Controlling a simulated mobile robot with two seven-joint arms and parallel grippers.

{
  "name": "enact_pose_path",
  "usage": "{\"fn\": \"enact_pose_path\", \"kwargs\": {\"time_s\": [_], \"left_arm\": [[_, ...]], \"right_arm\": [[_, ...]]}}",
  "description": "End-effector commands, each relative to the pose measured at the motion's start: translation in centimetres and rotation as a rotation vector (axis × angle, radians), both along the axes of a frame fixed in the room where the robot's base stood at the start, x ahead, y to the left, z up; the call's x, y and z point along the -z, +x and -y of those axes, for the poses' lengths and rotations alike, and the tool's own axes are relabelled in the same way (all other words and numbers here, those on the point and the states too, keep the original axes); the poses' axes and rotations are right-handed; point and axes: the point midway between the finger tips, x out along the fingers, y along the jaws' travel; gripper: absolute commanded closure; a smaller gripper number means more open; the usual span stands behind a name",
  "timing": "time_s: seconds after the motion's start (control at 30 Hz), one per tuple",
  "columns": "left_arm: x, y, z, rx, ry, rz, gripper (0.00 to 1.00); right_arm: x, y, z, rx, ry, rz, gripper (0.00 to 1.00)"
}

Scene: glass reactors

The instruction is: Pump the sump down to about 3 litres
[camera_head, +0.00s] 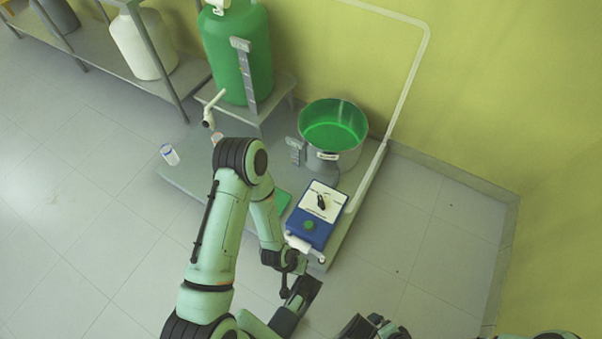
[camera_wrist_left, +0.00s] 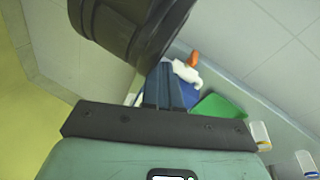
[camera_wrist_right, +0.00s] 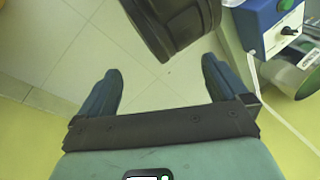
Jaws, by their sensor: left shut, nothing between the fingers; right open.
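The sump (camera_head: 318,160) is a round metal pot with green liquid in it; its level in litres cannot be read. A small marked plate (camera_head: 296,150) stands at its left. In front is a blue control box (camera_head: 309,231) with a white top, a black knob (camera_head: 321,202) and a green button (camera_head: 309,225). The knob also shows in the right wrist view (camera_wrist_right: 290,31). My left gripper (camera_head: 312,283) is shut and empty, just in front of the box, apart from it; its fingers show in the left wrist view (camera_wrist_left: 165,85). My right gripper (camera_wrist_right: 160,85) is open and empty over floor.
A large green vessel (camera_head: 238,55) with a scale strip stands behind left. A white pipe (camera_head: 408,75) runs along the wall and down right of the sump. A shelf with a white container (camera_head: 142,45) is at upper left. Floor at right is clear.

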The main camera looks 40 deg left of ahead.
Motion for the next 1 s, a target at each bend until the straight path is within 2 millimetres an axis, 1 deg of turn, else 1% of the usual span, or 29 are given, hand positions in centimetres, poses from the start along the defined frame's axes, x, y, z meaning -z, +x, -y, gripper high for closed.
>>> {"fn": "enact_pose_path", "kwargs": {"time_s": [0.17, 0.3, 0.4, 0.5, 0.6, 0.7, 1.0], "left_arm": [[1.9, 5.1, -2.7, 0.061, 0.062, 0.041, 1.00], [3.0, 10.0, -5.6, 0.132, 0.134, 0.072, 1.00], [3.2, 13.2, -7.5, 0.181, 0.186, 0.090, 1.00], [3.1, 15.7, -9.0, 0.219, 0.230, 0.103, 1.00], [2.9, 17.2, -9.9, 0.246, 0.259, 0.111, 1.00], [2.7, 18.0, -10.3, 0.257, 0.274, 0.114, 1.00], [2.7, 18.1, -10.4, 0.259, 0.277, 0.113, 1.00]], "right_arm": [[-0.5, -0.6, -0.3, -0.006, 0.007, -0.014, 0.00], [-0.9, -1.1, -0.6, -0.012, 0.014, -0.030, 0.00], [-1.1, -1.4, -0.7, -0.016, 0.019, -0.038, 0.00], [-1.3, -1.7, -0.8, -0.018, 0.021, -0.044, 0.00], [-1.4, -1.9, -0.9, -0.020, 0.023, -0.048, 0.00], [-1.4, -1.9, -0.9, -0.021, 0.024, -0.051, 0.00], [-1.4, -1.9, -0.9, -0.021, 0.024, -0.051, 0.00]]}}
